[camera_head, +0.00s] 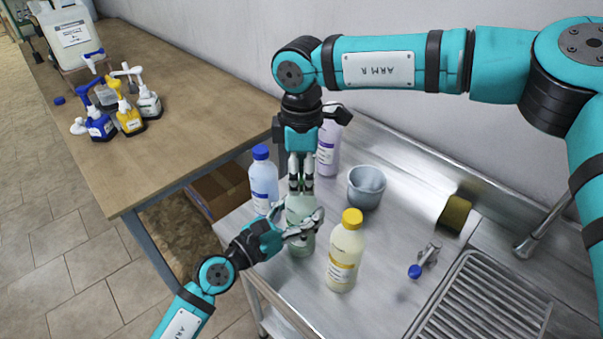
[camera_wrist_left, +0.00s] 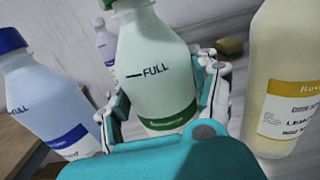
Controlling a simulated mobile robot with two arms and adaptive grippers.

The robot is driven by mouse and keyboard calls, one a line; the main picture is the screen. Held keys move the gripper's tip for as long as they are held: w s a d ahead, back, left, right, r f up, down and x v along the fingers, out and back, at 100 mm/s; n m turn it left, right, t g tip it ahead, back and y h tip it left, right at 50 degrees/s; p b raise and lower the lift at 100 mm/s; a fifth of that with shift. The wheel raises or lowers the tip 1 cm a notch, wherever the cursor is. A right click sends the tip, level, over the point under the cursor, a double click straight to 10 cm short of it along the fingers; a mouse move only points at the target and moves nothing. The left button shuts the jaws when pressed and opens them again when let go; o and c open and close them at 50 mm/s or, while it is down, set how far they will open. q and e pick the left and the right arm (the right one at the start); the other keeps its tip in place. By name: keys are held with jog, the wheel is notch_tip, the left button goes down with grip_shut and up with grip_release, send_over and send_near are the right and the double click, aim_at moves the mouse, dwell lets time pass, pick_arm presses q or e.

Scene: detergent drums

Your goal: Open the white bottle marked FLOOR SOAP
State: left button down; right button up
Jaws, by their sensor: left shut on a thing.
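My left gripper (camera_head: 303,226) is shut around the body of a pale green-white bottle (camera_head: 300,245). The bottle also shows in the left wrist view (camera_wrist_left: 155,70), upright, with the word FULL, a green label band too small to read and a sliver of green cap at the top edge. My right gripper (camera_head: 301,188) points straight down right over this bottle's top. Its fingers are close together and hide the cap, so its hold is unclear. I cannot read FLOOR SOAP on any bottle.
A blue-capped bottle (camera_head: 263,180) stands left, a yellow-capped bottle (camera_head: 345,252) right and a lilac bottle (camera_head: 329,145) behind.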

grip_shut()
jog(key=n, duration=2.1)
jog(key=shift+n, duration=0.3)
jog(key=n, duration=0.7)
jog(key=shift+r, duration=0.1)
jog(key=n, duration=1.9)
jog(key=shift+n, duration=0.3)
jog(key=n, duration=0.6)
